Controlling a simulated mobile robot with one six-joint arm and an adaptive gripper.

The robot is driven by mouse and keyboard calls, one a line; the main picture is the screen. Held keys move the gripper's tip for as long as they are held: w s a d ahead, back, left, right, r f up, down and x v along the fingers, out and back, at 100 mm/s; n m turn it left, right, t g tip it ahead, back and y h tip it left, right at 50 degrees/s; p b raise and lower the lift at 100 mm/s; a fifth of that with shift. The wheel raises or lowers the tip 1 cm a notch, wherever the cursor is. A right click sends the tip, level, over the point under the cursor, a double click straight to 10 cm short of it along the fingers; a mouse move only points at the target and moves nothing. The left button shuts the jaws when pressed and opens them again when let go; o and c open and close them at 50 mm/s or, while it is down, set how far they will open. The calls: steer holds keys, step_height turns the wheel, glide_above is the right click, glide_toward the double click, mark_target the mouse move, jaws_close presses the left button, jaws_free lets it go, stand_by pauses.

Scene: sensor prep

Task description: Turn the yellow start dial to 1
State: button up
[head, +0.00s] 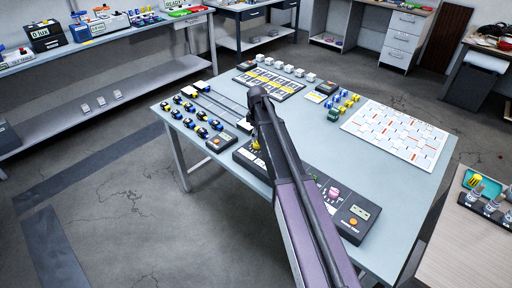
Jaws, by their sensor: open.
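A long black control panel (243,157) lies along the near edge of the grey-blue table, partly covered by my arm. A small yellow part (256,145) shows on it just left of my arm; it looks like the yellow dial, but its marks are too small to read. A pink knob (333,193) sits on the panel right of my arm. An orange button (352,222) is at the panel's right end. My arm reaches up across the panel from the bottom of the head view. My gripper cannot be made out; the arm hides that area.
On the table (405,190) are blue-and-black parts (190,108), a black-and-yellow grid tray (270,83), white cubes (289,68) and a white patterned board (396,132). A small box with an orange button (219,142) sits left of the panel. A side bench (450,235) stands at right.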

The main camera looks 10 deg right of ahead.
mark_target(257, 142)
steer(key=shift+f+b, duration=2)
steer(key=shift+f, duration=0.3)
steer(key=c, duration=1.2)
steer(key=shift+o, duration=0.2)
steer(key=shift+a, duration=0.2)
steer(key=shift+s+d, duration=0.1)
